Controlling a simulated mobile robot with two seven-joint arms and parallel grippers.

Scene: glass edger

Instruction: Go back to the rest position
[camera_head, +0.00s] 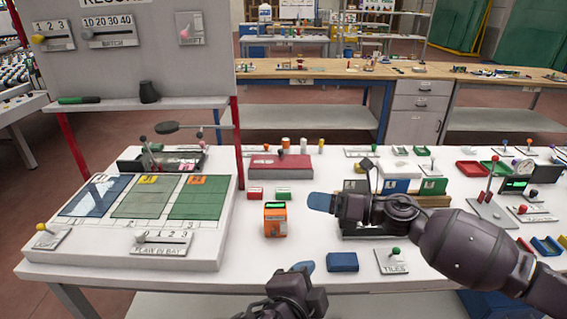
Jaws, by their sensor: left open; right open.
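My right gripper (330,203) reaches in from the right over the white table (330,165), its blue fingertip pointing left. It is open with nothing seen between its fingers, and its arm covers part of the table's right side. My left gripper (300,272) is at the bottom centre, by the table's front edge. It is open and no held thing shows; its lower part is cut off by the frame. An orange box with a green display (275,219) stands upright between the two grippers, apart from both.
A blue block (342,262) and a TILES lever plate (391,261) lie near the front edge. A raised white panel with blue and green bays (205,240) fills the left. A grey board (130,60) stands behind it. Small trays and levers crowd the right.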

